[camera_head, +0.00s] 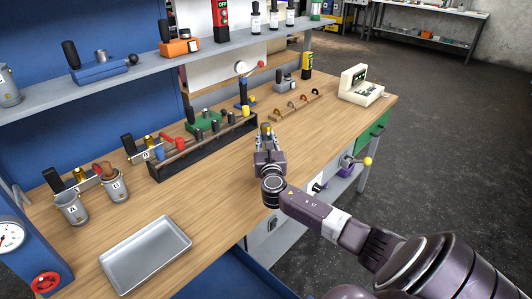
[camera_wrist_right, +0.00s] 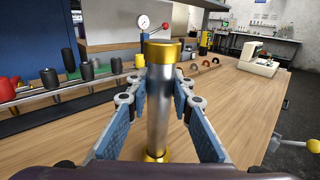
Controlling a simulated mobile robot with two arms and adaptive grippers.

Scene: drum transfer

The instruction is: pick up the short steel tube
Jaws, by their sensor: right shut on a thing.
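A short steel tube (camera_wrist_right: 158,100) with a brass-coloured cap on top and a brass-coloured ring at its lower end stands upright in the right wrist view. My right gripper (camera_wrist_right: 158,90) is shut on it, with a blue-padded finger on each side. In the head view my right gripper (camera_head: 266,142) is over the front part of the wooden bench, and only the brass top of the tube (camera_head: 266,127) shows clearly between the fingers. I cannot tell whether the tube's lower end touches the bench. My left gripper is not in view.
A black rack (camera_head: 170,168) with several coloured-top pieces lies left of the gripper. Two lettered grey cups (camera_head: 72,208) and a bare metal tray (camera_head: 147,254) are further left. A cream device (camera_head: 360,86) stands at the bench's right end. Bare wood surrounds the gripper.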

